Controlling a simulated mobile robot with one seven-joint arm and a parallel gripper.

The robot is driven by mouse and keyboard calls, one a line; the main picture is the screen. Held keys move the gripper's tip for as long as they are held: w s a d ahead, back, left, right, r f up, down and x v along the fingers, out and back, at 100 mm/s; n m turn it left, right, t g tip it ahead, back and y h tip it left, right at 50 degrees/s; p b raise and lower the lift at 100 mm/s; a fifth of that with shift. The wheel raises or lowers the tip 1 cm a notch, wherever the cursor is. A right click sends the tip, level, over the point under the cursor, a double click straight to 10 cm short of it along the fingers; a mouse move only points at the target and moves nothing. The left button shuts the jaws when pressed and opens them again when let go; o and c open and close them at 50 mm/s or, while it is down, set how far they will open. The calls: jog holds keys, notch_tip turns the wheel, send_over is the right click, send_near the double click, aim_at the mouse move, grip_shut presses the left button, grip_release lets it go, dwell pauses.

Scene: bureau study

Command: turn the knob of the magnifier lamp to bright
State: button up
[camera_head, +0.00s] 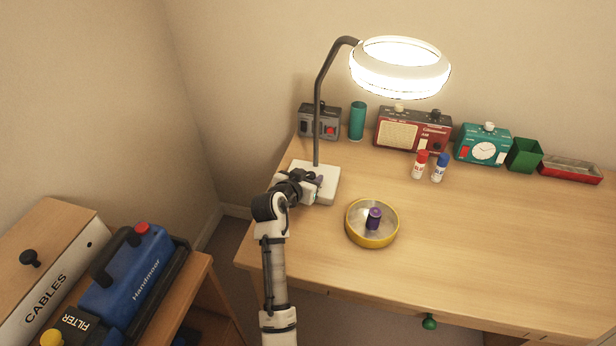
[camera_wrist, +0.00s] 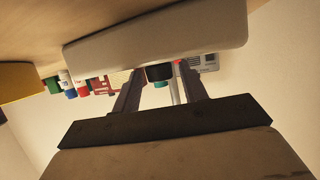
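The magnifier lamp stands at the table's back left. Its ring head (camera_head: 400,68) is lit bright white, on a dark curved arm (camera_head: 318,90) rising from a white base (camera_head: 327,169). The base also shows large in the wrist view (camera_wrist: 205,32). A black knob (camera_wrist: 160,73) sits on the base there. My gripper (camera_wrist: 161,72) is open, with one finger on each side of the knob and gaps visible between; whether it touches is unclear. In the head view my gripper (camera_head: 312,186) is at the base, and the knob is not clearly seen.
A yellow-rimmed dish (camera_head: 350,232) holding a purple item (camera_head: 373,218) lies right of the base. Behind are a grey switch box (camera_head: 327,122), green cylinder (camera_head: 357,121), red radio (camera_head: 395,135), teal clock (camera_head: 470,147) and two small bottles (camera_head: 419,166). The right front tabletop is clear.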

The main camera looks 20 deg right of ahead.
jog(key=shift+o, duration=0.3)
jog(key=shift+r, duration=0.1)
jog(key=b+v, duration=0.2)
jog(key=v, duration=1.1)
jog(key=shift+s+a+b, duration=0.3)
jog(key=shift+s+b, duration=0.05)
